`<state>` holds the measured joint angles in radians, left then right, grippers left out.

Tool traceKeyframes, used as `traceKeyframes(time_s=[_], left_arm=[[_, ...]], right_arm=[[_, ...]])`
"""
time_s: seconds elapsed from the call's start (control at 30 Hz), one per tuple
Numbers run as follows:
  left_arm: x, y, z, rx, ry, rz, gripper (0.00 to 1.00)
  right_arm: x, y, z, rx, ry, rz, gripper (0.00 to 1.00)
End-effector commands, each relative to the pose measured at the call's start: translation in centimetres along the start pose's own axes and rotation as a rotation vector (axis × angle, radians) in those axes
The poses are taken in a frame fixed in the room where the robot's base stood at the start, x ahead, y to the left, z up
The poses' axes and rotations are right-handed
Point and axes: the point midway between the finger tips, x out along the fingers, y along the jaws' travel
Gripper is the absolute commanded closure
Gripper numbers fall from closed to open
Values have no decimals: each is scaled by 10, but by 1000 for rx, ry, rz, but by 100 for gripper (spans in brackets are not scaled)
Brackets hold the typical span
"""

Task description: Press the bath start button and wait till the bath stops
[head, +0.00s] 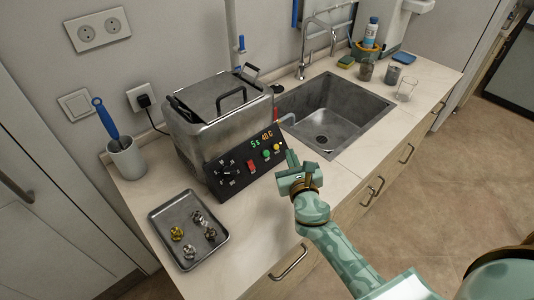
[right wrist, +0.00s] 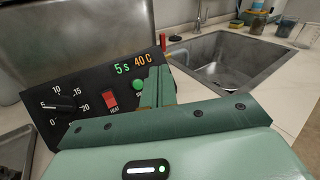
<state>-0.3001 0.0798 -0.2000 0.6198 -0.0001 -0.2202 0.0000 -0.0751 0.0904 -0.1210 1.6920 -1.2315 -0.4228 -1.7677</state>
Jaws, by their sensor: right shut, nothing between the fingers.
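The metal bath (head: 215,112) stands on the counter with its black control panel (head: 228,181) facing front. The panel display reads 5 s in green and 40 C in orange; it also shows in the right wrist view (right wrist: 130,66). A red heat switch (right wrist: 109,101) and a green button (right wrist: 138,86) sit below the display. My right gripper (head: 291,156) is shut and empty, just in front of the panel's right end. In the right wrist view its fingers (right wrist: 157,86) overlap the green button's right side and hide the panel beyond; contact cannot be told. My left gripper is not in view.
A metal tray (head: 160,217) with several small metal pieces lies in front of the bath. A sink (head: 345,112) with a faucet (head: 306,45) is to the right. A cup with a blue-handled brush (head: 127,158) stands left. Glassware (head: 407,88) stands beyond the sink.

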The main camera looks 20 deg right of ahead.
Motion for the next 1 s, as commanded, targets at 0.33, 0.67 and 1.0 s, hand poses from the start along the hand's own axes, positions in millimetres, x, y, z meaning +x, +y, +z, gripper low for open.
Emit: traceKeyframes(time_s=[0.33,0.67,1.0], left_arm=[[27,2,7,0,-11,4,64],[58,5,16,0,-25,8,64],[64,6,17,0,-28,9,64]], right_arm=[[22,16,-21,4,2,-1,100],[52,38,-42,2,2,-1,100],[61,45,-45,3,1,-1,100]])
